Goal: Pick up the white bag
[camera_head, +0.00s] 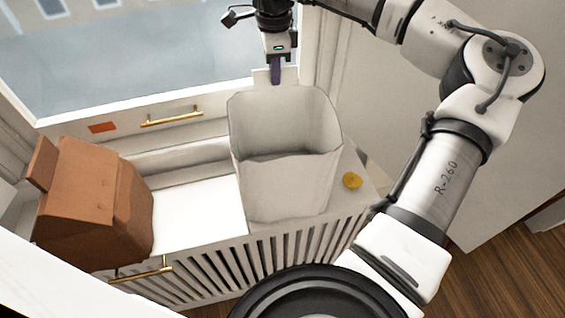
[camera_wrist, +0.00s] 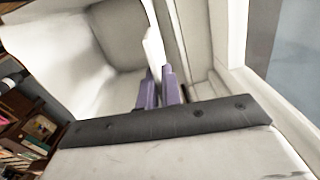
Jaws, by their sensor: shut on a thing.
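The white bag (camera_head: 287,185) stands upright and open at the top on the slatted radiator cover below the window. My gripper (camera_head: 276,76) is at the bag's far rim, pointing down. In the wrist view, the purple fingers of my gripper (camera_wrist: 160,82) are shut on a thin white edge of the bag (camera_wrist: 118,38). The bag's inside fills the left of that view. I cannot tell whether the bag's base is lifted, as it appears to rest on the cover.
A brown bag (camera_head: 95,205) stands at the left of the radiator cover (camera_head: 205,215). A small yellow round thing (camera_head: 352,181) lies right of the white bag. The window (camera_head: 140,50) is behind. Wooden floor (camera_head: 510,250) shows at the lower right.

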